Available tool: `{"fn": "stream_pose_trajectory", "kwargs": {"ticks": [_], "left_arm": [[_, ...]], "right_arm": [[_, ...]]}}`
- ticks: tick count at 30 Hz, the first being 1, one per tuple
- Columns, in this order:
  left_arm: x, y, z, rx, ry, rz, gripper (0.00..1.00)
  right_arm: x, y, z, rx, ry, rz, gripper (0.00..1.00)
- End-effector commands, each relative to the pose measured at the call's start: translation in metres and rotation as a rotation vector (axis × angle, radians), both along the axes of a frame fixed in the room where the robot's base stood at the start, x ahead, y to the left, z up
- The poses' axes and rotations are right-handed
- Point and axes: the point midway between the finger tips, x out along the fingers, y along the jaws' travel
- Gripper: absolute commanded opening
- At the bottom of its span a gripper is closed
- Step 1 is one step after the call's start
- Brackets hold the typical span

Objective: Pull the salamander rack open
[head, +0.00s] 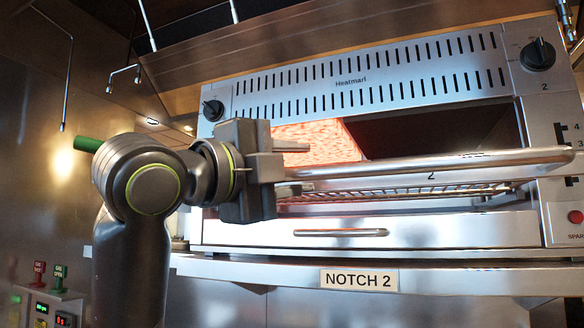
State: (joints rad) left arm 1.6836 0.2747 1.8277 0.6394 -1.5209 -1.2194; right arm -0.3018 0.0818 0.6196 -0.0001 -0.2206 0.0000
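The salamander (362,82) is a steel unit with a slotted front marked "Heatmari". Its rack handle is a thick round bar (430,166) across the front, with a "2" tag under it. The wire rack (400,193) shows behind and below the bar. My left gripper (290,169) is at the bar's left end. Its two fingers are apart, one above and one below the bar's line, with a visible gap above the bar. Contact with the bar cannot be told. The bar's far left end is hidden by the gripper. My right gripper is not in view.
A drawer with a small handle (340,232) lies below the rack, above a shelf edge labelled "NOTCH 2" (358,280). The opening glows orange (318,140) at left. Red and green switches (39,268) stand lower left.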

Motion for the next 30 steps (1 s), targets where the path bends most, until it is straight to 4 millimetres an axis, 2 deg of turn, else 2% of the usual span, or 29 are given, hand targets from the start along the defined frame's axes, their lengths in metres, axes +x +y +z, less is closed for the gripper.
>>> {"fn": "stream_pose_trajectory", "kwargs": {"ticks": [7, 11, 30], "left_arm": [[-0.001, 0.001, -0.002, 0.001, 0.002, -0.001, 0.38], [-0.011, 0.011, -0.006, 0.001, -0.001, 0.002, 0.38], [-0.102, 0.09, -0.028, 0.0, -0.004, 0.006, 0.38]], "right_arm": [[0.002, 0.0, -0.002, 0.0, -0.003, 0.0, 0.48], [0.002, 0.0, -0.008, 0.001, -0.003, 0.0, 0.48], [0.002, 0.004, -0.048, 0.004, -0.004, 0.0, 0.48]]}}
